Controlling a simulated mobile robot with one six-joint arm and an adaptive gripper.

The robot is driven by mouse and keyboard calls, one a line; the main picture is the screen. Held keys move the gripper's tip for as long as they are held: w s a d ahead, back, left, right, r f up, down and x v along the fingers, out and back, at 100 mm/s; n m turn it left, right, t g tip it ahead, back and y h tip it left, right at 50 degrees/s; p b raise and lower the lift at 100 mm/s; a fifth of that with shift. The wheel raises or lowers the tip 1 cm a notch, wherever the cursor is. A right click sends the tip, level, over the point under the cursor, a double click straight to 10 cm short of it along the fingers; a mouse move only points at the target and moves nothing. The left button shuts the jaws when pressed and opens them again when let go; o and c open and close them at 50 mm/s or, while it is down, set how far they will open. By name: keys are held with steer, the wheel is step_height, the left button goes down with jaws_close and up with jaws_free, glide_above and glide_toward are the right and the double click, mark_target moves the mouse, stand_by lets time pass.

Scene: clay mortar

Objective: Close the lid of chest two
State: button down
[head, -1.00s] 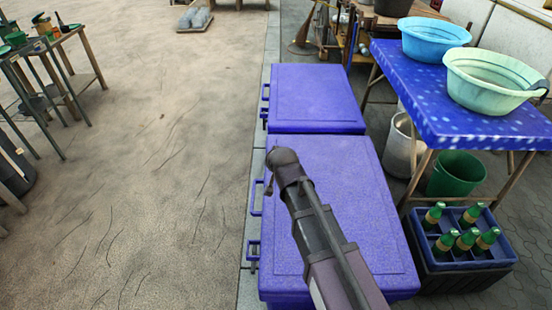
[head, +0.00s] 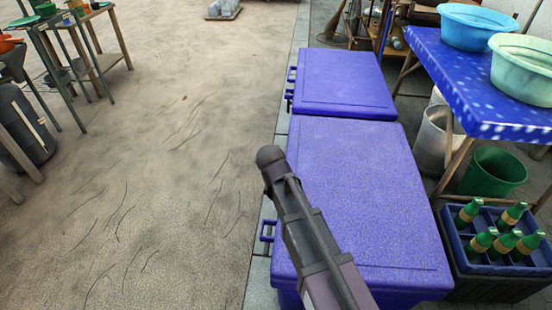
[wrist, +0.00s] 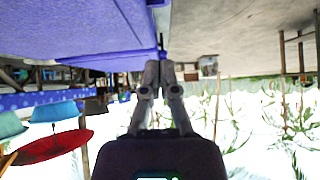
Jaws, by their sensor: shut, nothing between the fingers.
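Two purple-blue chests stand end to end in the head view, the near chest (head: 365,190) and the far chest (head: 345,80). Both lids lie flat and look closed; no number shows to tell which is chest two. My arm crosses the left part of the near chest in the head view, and my gripper is hidden there. In the upside-down wrist view my gripper (wrist: 163,68) is shut and empty, with its fingertips together close to the edge of a purple chest surface (wrist: 75,30). Whether they touch it I cannot tell.
A blue table (head: 480,85) with basins, a green bucket (head: 492,172) and a bottle crate (head: 500,262) crowd the right side. Worktables (head: 115,60) stand at the far left. The sandy ground (head: 170,180) left of the chests is clear.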

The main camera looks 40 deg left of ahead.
steer(key=shift+n+t+h, duration=0.3)
steer(key=shift+t+h, duration=0.1)
steer(key=shift+h, duration=0.1)
steer(key=a+f+b, duration=0.1)
steer(key=f+b, duration=0.3)
steer(key=s+f+b, duration=0.1)
steer(key=f+b, duration=0.3)
steer(key=f, duration=0.1)
steer(key=a+f+b, duration=0.1)
steer(key=f+b, duration=0.4)
steer(key=shift+s+a, duration=0.3)
steer(key=shift+s, duration=0.05)
steer(key=shift+s+f+b, duration=0.15)
steer(key=shift+f+b, duration=0.15)
steer(key=shift+b, duration=0.3)
steer(key=shift+d+f, duration=0.1)
steer(key=shift+r, duration=0.2)
steer(key=s+d+r+p, duration=0.2)
steer(key=s+r+p, duration=0.5)
steer(key=r+p, duration=0.4)
steer(key=shift+r+p, duration=0.15)
steer(key=shift+p, duration=0.15)
